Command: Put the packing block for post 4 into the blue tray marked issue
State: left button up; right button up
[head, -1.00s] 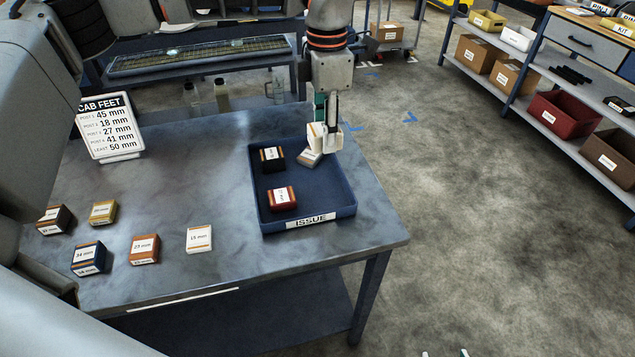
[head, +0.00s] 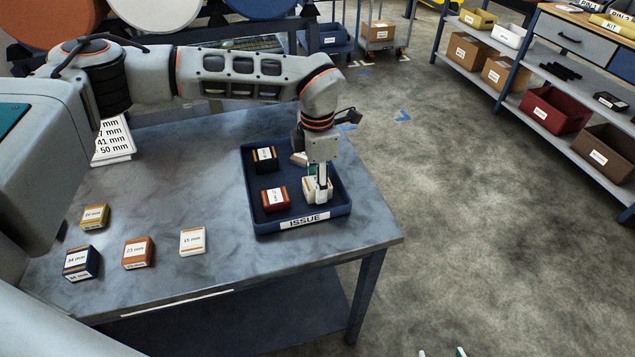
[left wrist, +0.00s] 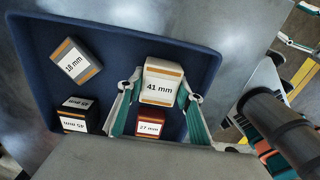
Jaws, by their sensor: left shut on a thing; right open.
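The packing block marked 41 mm (left wrist: 162,82) is pale with orange bands; the sign (head: 112,140) lists 41 mm for post 4 in the earlier frame. My left gripper (head: 319,192) is shut on this block (head: 308,187), inside the right front part of the blue tray marked ISSUE (head: 259,228). I cannot tell whether the block touches the tray floor. Also in the tray are the black 45 mm block (head: 264,160), the red 27 mm block (head: 275,199) and the 18 mm block (head: 298,158), partly hidden. My right gripper (head: 441,353) is open and empty; only its fingertips show.
On the table left of the tray stand a yellow block (head: 94,216), a blue 34 mm block (head: 81,263), an orange 23 mm block (head: 138,253) and a white 15 mm block (head: 192,241). My left arm spans the table's back and partly hides the sign.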

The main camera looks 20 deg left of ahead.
pick_arm(q)
jog(key=o, duration=1.2)
jog(key=shift+f, duration=0.1)
jog(key=shift+c, duration=0.2)
notch_tip(320, 180, up, 12)
jog(key=shift+r, duration=0.2)
